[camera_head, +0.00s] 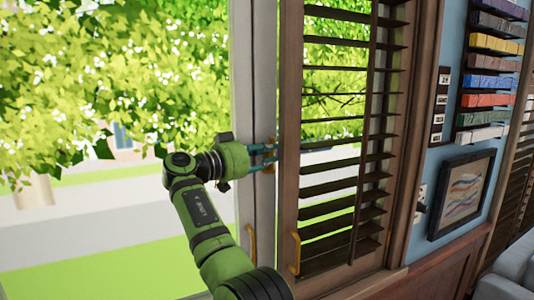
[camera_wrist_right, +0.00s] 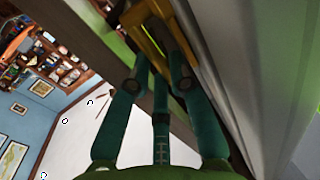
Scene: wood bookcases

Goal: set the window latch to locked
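My right gripper (camera_head: 274,155) has dark teal fingers and reaches from the green arm to the edge where the pale window frame (camera_head: 241,60) meets the wooden shutter (camera_head: 288,120). The latch's setting cannot be read. My left gripper is not in view.
Brass handles sit lower on the window frame (camera_head: 252,243) and the shutter (camera_head: 295,252). To the right are a wall panel with switches (camera_head: 439,106), colored shelves (camera_head: 490,80), a framed picture (camera_head: 462,194) and a grey seat (camera_head: 510,275).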

